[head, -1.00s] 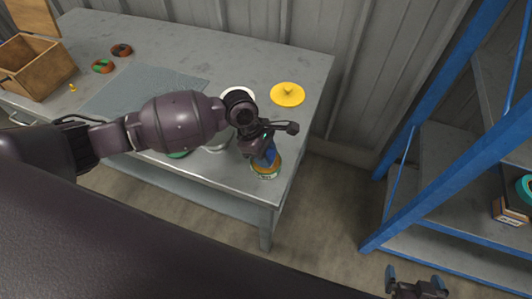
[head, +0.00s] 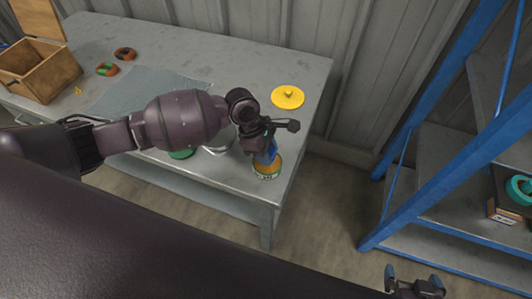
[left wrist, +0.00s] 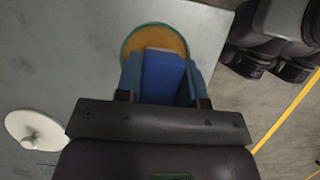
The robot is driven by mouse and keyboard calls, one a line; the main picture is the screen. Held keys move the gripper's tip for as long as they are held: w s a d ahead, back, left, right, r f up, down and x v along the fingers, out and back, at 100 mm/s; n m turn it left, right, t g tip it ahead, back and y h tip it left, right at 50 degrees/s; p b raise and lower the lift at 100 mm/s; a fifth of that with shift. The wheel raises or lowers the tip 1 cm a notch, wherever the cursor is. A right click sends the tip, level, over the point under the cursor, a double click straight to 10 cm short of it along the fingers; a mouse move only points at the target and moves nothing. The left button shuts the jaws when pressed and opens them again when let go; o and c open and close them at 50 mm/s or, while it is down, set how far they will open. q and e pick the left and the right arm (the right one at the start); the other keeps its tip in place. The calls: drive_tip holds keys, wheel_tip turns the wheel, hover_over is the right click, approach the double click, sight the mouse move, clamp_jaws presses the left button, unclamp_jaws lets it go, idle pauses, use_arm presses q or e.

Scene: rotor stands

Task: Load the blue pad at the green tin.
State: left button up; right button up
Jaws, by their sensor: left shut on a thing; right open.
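My left gripper (head: 264,149) is shut on the blue pad (left wrist: 163,76), which sits between its two fingers in the left wrist view. The pad also shows in the head view (head: 268,154), pointing down at the tin. The green tin (head: 267,174) stands near the table's front right corner, with an orange-brown top. In the left wrist view the tin's round rim (left wrist: 127,43) shows just beyond the pad. I cannot tell whether the pad touches the orange-brown surface. My right gripper (head: 415,287) is open and empty at the bottom right, away from the table.
A yellow lid (head: 288,97) lies on the grey table (head: 240,52) behind the gripper. A white knobbed lid (left wrist: 35,131) shows in the left wrist view. A grey mat, two rings and an open wooden box (head: 38,75) are left. A blue-framed shelf (head: 445,192) stands right.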

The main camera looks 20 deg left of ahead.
sight(271, 151)
use_arm(q)
drive_tip(key=shift+w+r+p, duration=0.1)
drive_tip(key=shift+r+p, duration=0.2)
drive_tip(key=shift+r, duration=0.5)
drive_tip(key=shift+r+p, duration=1.05)
drive_tip(key=shift+p, duration=0.4)
drive_tip(key=shift+r+p, duration=0.55)
drive_tip(key=shift+p, duration=0.25)
use_arm(e)
wheel_tip(271, 151, up, 6)
drive_tip(key=shift+w+r, duration=0.15)
drive_tip(key=shift+w, duration=0.05)
drive_tip(key=shift+w+r, duration=0.1)
